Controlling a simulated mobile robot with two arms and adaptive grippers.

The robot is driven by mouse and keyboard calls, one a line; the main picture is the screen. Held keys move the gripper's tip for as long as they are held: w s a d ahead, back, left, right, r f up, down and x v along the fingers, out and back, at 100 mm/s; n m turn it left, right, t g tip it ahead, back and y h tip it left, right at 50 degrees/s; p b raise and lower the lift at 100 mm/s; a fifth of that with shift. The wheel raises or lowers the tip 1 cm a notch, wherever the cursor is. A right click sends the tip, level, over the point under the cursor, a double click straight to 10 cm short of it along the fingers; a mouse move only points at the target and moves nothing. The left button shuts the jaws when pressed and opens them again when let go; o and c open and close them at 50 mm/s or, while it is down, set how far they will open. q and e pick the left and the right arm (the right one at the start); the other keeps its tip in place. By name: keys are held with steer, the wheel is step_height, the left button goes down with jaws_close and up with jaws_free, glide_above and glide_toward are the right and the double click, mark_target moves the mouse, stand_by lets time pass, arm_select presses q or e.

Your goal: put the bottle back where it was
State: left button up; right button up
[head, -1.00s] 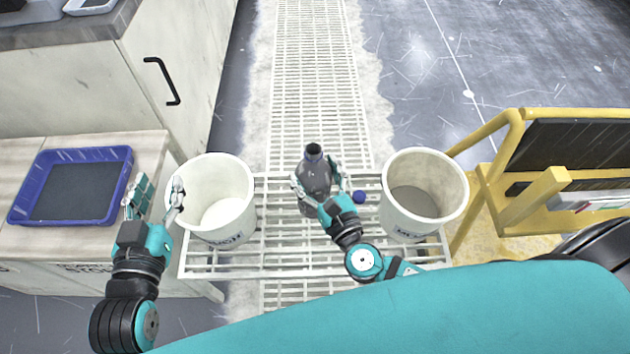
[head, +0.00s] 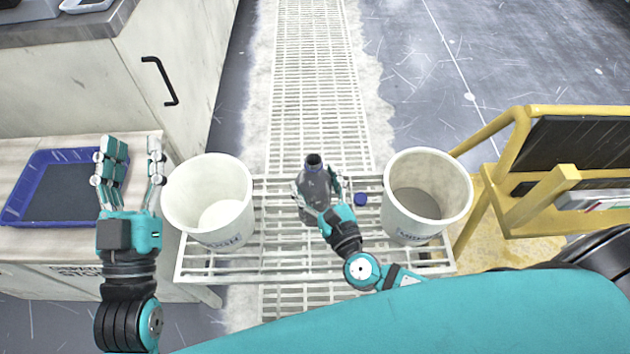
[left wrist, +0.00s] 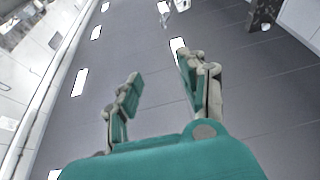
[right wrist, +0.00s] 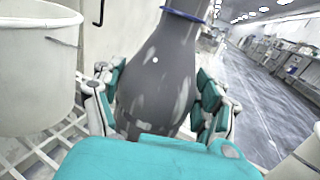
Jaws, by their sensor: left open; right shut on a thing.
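A grey bottle (head: 313,190) with a dark open neck stands upright at the slatted white rack, between two white buckets. My right gripper (head: 320,196) is shut on the bottle. In the right wrist view the bottle (right wrist: 160,75) fills the middle between the fingers, a blue ring round its neck. A small blue cap (head: 361,200) lies on the rack just right of the bottle. My left gripper (head: 128,172) is open and empty, raised left of the left bucket. The left wrist view shows its two fingers (left wrist: 160,95) apart with nothing between.
The rack (head: 285,262) has bare slats in front. A blue tray (head: 18,205) lies on the left bench. A yellow frame (head: 495,215) stands at the right.

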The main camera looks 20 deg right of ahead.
arm_select(q)
steer(key=shift+r, duration=0.15)
arm_select(e)
steer(key=o, duration=1.6)
steer(key=shift+r, duration=0.1)
arm_select(q)
steer(key=f+g, duration=0.1)
steer(key=f, duration=0.1)
steer(key=w+f+g+y+p, duration=0.1)
steer(key=f, duration=0.1)
steer(key=shift+a+g, duration=0.15)
steer(key=shift+g, duration=0.15)
arm_select(e)
steer(key=s+d, duration=0.1)
steer(key=s, duration=1.1)
steer(key=shift+d, duration=0.15)
